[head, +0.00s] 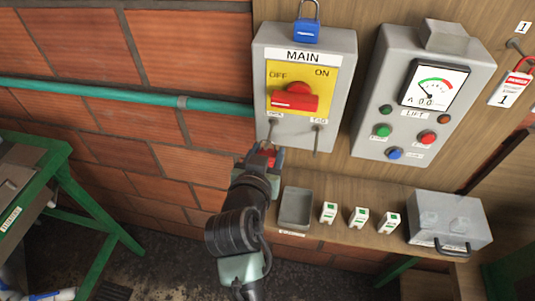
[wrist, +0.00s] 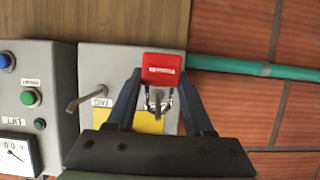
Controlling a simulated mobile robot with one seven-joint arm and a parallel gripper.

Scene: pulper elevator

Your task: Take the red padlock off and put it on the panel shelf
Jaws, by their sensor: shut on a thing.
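The red padlock (wrist: 162,67) is between my gripper's fingers in the wrist view, its body at the fingertips. Its metal shackle (wrist: 158,100) points toward the MAIN box (head: 338,95); I cannot tell whether it still goes around the lock peg. In the head view, my gripper (head: 266,152) is shut on the padlock (head: 268,158) just below the box's lower left corner, and mostly hides it. The red switch handle (head: 296,101) lies level on the yellow plate. The wooden panel shelf (head: 345,234) runs below the boxes, to the right of my gripper.
A grey tray (head: 282,210), several small white-green blocks (head: 358,216) and a grey case (head: 450,222) stand on the shelf. The LIFT box (head: 387,60) is at the right. A blue padlock (head: 306,32) is atop MAIN. A red-white tag (head: 510,88) hangs far right.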

